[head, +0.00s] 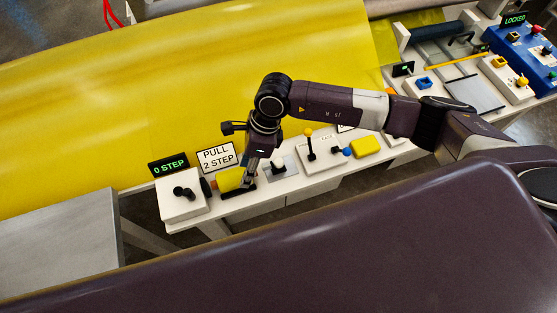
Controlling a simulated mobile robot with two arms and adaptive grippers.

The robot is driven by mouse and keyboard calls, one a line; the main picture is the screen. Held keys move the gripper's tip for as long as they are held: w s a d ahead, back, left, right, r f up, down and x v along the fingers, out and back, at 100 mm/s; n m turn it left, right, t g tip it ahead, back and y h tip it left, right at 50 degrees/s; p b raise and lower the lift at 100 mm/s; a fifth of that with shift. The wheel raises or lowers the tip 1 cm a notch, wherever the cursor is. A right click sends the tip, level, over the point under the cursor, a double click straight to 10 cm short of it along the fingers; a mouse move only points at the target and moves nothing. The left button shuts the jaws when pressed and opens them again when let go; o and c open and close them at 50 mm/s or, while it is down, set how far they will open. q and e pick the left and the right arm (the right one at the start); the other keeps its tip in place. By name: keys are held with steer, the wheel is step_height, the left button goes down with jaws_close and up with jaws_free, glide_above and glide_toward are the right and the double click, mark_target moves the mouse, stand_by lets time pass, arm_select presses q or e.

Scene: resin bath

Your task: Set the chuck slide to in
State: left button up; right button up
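No control carries a readable "chuck slide" label, so I cannot tell for certain which one it is. My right gripper (249,181) points down at the white control bench, at the right end of a yellow block (229,179) on a dark base. The fingers overlap the block's end; whether they touch or grip it is too small to tell. A sign reading "PULL 2 STEP" (217,157) stands behind the block. A display reading "0 STEP" (169,166) stands to its left. My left gripper is not in view.
A white box with a black knob (183,192) sits left of the block. Right of my gripper are a white knob (278,164), a lever with an orange ball (309,132), a blue knob (347,152) and another yellow block (367,146). A yellow sheet (130,100) spreads behind.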

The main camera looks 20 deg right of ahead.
mark_target(278, 161)
steer(key=w+d+h, duration=0.1)
steer(key=d, duration=0.2)
steer(key=w+d+h, duration=0.1)
steer(key=d, duration=0.2)
steer(key=w+d+h, duration=0.1)
steer(key=d, duration=0.2)
steer(key=shift+w+d+f+n+t+h, duration=0.25)
steer(key=shift+d+f+n+t+h, duration=0.05)
steer(key=shift+d+f+t+h, duration=0.1)
steer(key=shift+d+f, duration=0.2)
steer(key=shift+f, duration=0.1)
step_height(278, 161, down, 7)
steer(key=shift+a+p, duration=0.1)
steer(key=shift+p, duration=0.85)
jaws_close()
